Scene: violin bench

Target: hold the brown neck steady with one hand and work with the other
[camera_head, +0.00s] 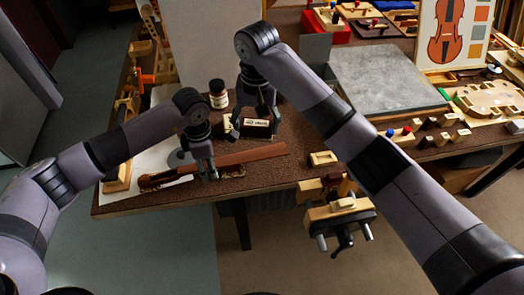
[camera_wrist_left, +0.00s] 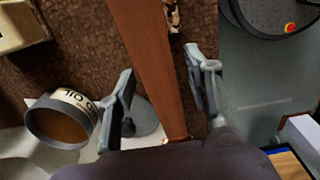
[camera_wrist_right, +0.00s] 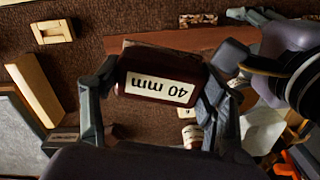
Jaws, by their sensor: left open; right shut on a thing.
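The brown neck (camera_head: 250,157) lies along the front of the bench, its scroll end to the left. My left gripper (camera_head: 207,172) is open above the neck. In the left wrist view the neck (camera_wrist_left: 150,60) runs between the two spread fingers (camera_wrist_left: 160,95), with gaps at both sides. My right gripper (camera_head: 258,112) is shut on a dark block (camera_wrist_right: 160,78) with a white "40 mm" label, behind the neck. The neck also shows beyond the block in the right wrist view (camera_wrist_right: 190,39). Whether the block touches the bench is unclear.
A labelled jar (camera_head: 218,92) stands behind the left gripper. A small wooden block (camera_head: 323,158) lies right of the neck. A vise (camera_head: 340,218) juts from the front edge. A grey slab (camera_head: 385,80) and several small tools occupy the right side.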

